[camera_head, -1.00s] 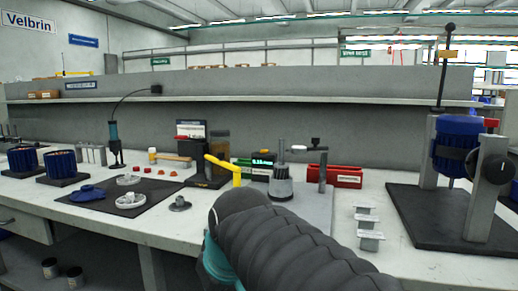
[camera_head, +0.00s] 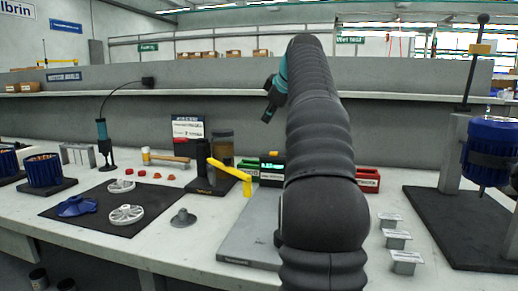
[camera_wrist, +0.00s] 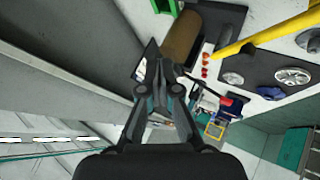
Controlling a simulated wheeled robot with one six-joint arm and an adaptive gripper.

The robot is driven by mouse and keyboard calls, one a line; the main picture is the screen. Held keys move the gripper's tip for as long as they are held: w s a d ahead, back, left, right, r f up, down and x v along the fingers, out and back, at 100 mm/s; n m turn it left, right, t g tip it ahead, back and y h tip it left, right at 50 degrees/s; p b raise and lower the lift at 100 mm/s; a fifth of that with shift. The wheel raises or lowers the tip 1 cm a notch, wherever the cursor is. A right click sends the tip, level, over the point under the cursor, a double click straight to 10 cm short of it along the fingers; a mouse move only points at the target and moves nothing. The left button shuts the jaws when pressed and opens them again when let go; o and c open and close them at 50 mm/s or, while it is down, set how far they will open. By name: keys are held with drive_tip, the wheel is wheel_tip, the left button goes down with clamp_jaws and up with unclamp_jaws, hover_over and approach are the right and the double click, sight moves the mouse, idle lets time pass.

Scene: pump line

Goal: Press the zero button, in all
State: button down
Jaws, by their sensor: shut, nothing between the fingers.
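A small box with a lit green display (camera_head: 271,166) stands at the back of the bench, behind the grey plate (camera_head: 250,238). My arm hides the area to its right, and I cannot make out a zero button on it. My gripper (camera_head: 267,116) is raised above the bench, up and slightly left of the display, well apart from it. In the wrist view my gripper (camera_wrist: 166,72) is shut and empty, with its fingertips close together. The display does not show clearly in the wrist view.
A yellow lever (camera_head: 232,171) on a black stand is just left of the display. A red bin (camera_head: 368,180) is to the right. Three small metal blocks (camera_head: 397,239) and a blue pump (camera_head: 492,150) stand farther right. A shelf (camera_head: 400,99) runs behind.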

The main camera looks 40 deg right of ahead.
sight(275, 153)
drive_tip(key=d, duration=0.2)
drive_tip(key=w+d+r, duration=0.1)
drive_tip(key=shift+n, duration=0.3)
drive_tip(key=shift+f, duration=0.15)
drive_tip(key=shift+f+b, duration=2.05)
drive_tip(key=shift+f, duration=2.25)
drive_tip(key=shift+f, duration=0.15)
drive_tip(key=shift+f+b, duration=0.3)
